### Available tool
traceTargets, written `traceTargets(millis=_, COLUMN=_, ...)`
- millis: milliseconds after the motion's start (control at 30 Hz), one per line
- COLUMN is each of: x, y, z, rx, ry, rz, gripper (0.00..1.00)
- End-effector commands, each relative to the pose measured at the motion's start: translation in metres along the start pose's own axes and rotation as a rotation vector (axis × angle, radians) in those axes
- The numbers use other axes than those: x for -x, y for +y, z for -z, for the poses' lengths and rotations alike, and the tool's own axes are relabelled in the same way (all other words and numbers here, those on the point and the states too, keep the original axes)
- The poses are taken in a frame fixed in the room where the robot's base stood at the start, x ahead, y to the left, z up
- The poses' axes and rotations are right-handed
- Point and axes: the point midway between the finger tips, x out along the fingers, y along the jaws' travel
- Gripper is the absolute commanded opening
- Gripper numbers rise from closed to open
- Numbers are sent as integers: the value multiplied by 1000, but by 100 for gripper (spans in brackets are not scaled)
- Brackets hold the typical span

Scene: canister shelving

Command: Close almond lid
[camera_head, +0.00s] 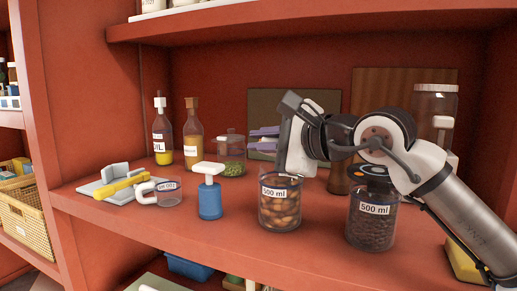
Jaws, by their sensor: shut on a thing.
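The almond jar (280,213) is a clear glass canister labelled "500 ml", filled with brown almonds, standing upright near the shelf's front edge. My gripper (284,175) reaches in from the right and is directly over the jar's mouth, with its white hand upright. It is shut on what I take to be the almond lid, which the hand and jar rim mostly hide. I cannot tell whether the lid touches the rim.
A second "500 ml" jar (372,220) with dark contents stands right of the almonds, under my arm. A blue-bodied dispenser (210,200), measuring cup (167,191) and yellow-handled tool (122,186) stand left. Bottles (163,140) and a green-filled jar (232,160) are behind.

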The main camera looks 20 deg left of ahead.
Motion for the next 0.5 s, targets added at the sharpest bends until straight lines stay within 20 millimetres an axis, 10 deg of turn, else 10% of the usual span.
traceTargets(millis=500, x=-6, y=46, z=14, rx=335, ry=-1, rz=140, gripper=0)
